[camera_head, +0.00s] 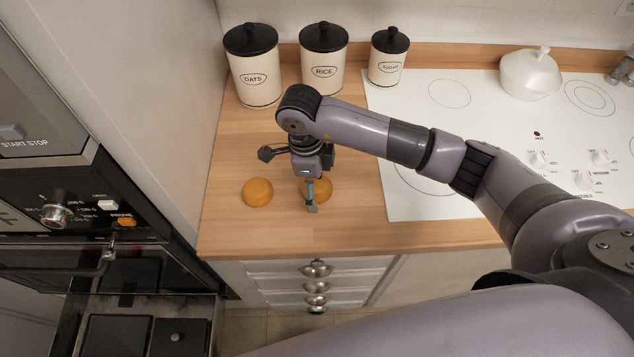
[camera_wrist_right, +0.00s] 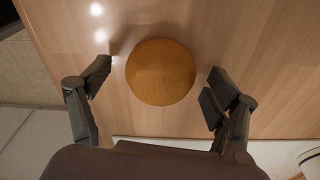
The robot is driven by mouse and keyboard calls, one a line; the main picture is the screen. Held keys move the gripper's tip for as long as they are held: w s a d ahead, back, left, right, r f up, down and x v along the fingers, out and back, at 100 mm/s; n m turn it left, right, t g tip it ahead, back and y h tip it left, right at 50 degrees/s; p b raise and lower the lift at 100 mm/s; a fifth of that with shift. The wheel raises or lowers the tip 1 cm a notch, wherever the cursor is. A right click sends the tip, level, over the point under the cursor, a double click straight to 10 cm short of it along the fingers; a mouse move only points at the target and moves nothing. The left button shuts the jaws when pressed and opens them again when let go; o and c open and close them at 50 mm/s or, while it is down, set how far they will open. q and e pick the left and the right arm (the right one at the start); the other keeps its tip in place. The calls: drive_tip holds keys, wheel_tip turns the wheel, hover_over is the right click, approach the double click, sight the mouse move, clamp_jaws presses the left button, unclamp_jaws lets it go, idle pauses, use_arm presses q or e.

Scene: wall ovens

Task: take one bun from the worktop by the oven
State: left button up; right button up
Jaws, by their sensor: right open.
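Two round orange-brown buns lie on the wooden worktop (camera_head: 228,215) in the head view. The left bun (camera_head: 257,192) is in full view. The right bun (camera_head: 322,190) is partly hidden behind my right gripper (camera_head: 291,176), which hangs over the worktop with its fingers spread. In the right wrist view, one bun (camera_wrist_right: 160,72) shows between the open fingertips of my right gripper (camera_wrist_right: 161,82), with a gap on each side; I cannot tell how high the fingers are above the worktop. My left gripper is not in view.
Oats (camera_head: 254,75), rice (camera_head: 323,60) and sugar (camera_head: 388,60) canisters stand at the back. A white hob (camera_head: 440,205) with a lidded white pot (camera_head: 531,75) is at right. The oven with its door open (camera_head: 140,325) and a tall side panel (camera_head: 170,90) are at left.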

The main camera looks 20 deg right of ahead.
drive_tip(key=shift+c, duration=0.4)
drive_tip(key=c, duration=1.2)
drive_tip(key=shift+o, duration=0.2)
